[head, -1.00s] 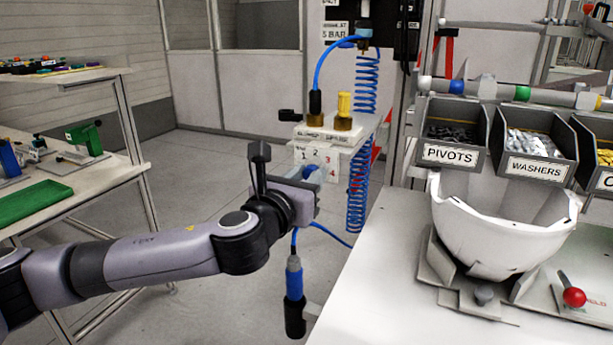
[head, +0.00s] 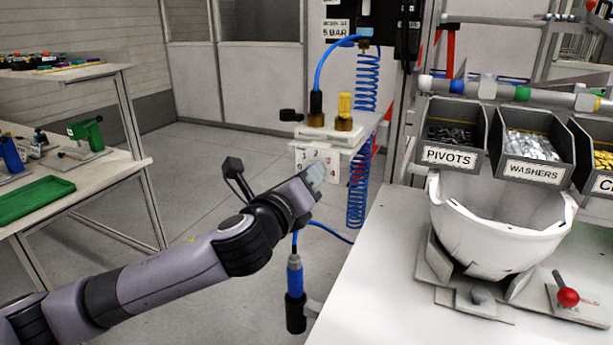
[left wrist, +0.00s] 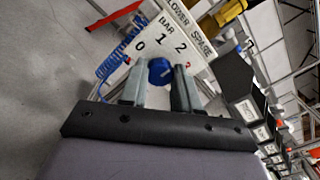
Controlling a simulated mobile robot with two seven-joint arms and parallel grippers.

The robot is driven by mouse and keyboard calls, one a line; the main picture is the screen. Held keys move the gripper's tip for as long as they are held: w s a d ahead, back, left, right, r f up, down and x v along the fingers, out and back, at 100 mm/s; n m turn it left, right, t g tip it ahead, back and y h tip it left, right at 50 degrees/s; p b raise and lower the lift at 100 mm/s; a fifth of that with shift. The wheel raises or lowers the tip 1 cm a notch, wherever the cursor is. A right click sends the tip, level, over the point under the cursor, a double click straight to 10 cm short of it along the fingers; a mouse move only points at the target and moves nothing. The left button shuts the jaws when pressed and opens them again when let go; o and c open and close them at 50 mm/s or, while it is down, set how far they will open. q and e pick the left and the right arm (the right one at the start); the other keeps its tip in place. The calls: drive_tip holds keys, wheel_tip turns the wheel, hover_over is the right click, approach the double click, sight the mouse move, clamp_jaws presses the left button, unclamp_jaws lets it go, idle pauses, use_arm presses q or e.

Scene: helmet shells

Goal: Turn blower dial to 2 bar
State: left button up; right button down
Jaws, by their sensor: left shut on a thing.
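The blower dial (left wrist: 160,70) is a small blue knob on a white panel marked BAR with the numbers 0, 1 and 2 in the left wrist view. The white dial panel (head: 329,161) faces me below the yellow-fitted shelf in the head view. My left gripper (left wrist: 160,85) is shut on the dial, one finger on each side of it. In the head view my left gripper (head: 314,178) reaches the panel from the lower left and hides the dial. I cannot read which number the dial points to. My right gripper is out of view.
A blue coiled hose (head: 361,150) hangs behind the panel, and a blue-and-black hose end (head: 295,295) hangs below it. The workbench (head: 375,285) on the right holds a white helmet shell (head: 500,240). Bins (head: 450,145) stand above it. A side table (head: 90,185) is at left.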

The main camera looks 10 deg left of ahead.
use_arm(q)
drive_tip(key=shift+f, duration=0.1)
idle(0.4)
drive_tip(key=o, duration=1.1)
drive_tip(key=shift+c, duration=0.2)
drive_tip(key=shift+s+a+b, duration=0.1)
drive_tip(key=shift+s+a, duration=0.15)
drive_tip(key=shift+s, duration=0.95)
drive_tip(key=shift+s+a+b, duration=0.15)
drive_tip(key=shift+s+a, duration=0.05)
drive_tip(key=shift+s, duration=0.95)
drive_tip(key=shift+s+a+b, duration=0.1)
drive_tip(key=shift+s+a, duration=0.15)
drive_tip(key=shift+s, duration=0.95)
